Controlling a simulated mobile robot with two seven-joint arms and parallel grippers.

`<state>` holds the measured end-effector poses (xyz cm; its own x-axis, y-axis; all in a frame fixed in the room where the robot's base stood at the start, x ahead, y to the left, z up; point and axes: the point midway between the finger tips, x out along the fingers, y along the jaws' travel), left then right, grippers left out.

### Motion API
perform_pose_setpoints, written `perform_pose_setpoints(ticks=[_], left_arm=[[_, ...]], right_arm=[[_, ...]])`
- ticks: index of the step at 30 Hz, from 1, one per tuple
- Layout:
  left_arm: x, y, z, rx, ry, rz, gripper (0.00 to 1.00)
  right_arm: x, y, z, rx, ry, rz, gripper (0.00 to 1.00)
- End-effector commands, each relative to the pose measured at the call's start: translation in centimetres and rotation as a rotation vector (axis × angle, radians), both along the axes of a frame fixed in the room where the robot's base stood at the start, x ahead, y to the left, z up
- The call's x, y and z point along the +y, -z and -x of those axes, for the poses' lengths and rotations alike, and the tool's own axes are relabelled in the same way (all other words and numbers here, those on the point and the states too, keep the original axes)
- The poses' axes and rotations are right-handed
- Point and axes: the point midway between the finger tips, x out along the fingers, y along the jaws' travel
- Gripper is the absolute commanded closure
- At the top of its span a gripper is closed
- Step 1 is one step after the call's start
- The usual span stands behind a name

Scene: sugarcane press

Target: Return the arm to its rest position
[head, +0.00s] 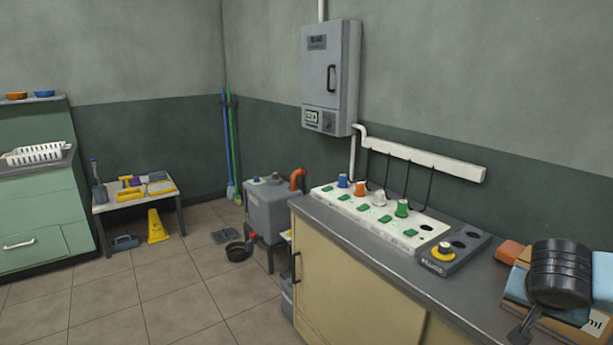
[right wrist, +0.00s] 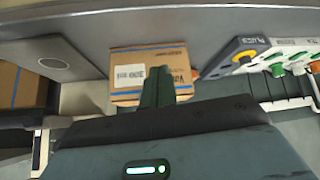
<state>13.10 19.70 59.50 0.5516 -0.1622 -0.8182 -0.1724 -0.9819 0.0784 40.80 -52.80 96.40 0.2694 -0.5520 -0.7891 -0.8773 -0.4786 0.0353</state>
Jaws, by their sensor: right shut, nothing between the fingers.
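My right gripper (head: 518,335) and its dark ribbed wrist show at the right edge of the head view, in front of a cardboard box on the counter. In the right wrist view my right gripper (right wrist: 158,82) has its dark fingers together, with nothing between them. The fingers overlap the near side of the box (right wrist: 135,62) in that picture; I cannot tell whether they touch it. My left gripper is not in view.
The grey counter (head: 375,267) carries a white panel (head: 352,206) with coloured knobs and a dark panel (head: 437,263) with a yellow-ringed knob. An orange block (head: 510,252) lies near the box. A grey cabinet (head: 330,78) hangs on the wall. Open floor lies left.

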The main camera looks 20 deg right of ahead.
Motion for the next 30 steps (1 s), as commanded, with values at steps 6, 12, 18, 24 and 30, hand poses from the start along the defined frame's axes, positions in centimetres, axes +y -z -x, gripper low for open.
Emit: perform_pose_setpoints(ticks=[6,12,18,24,30], left_arm=[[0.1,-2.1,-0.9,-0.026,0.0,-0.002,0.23],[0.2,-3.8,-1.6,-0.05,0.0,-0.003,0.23],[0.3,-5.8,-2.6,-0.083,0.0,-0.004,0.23],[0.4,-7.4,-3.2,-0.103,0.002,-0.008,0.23],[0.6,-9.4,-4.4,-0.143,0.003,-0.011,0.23]], right_arm=[[2.9,9.9,1.5,0.076,-0.284,-0.158,1.0],[7.0,17.4,4.7,0.086,-0.531,-0.239,1.0],[12.5,22.9,9.2,0.051,-0.757,-0.266,1.0],[19.1,26.1,14.2,-0.012,-0.958,-0.234,1.0],[26.2,26.8,18.7,-0.09,-1.124,-0.146,1.0]])
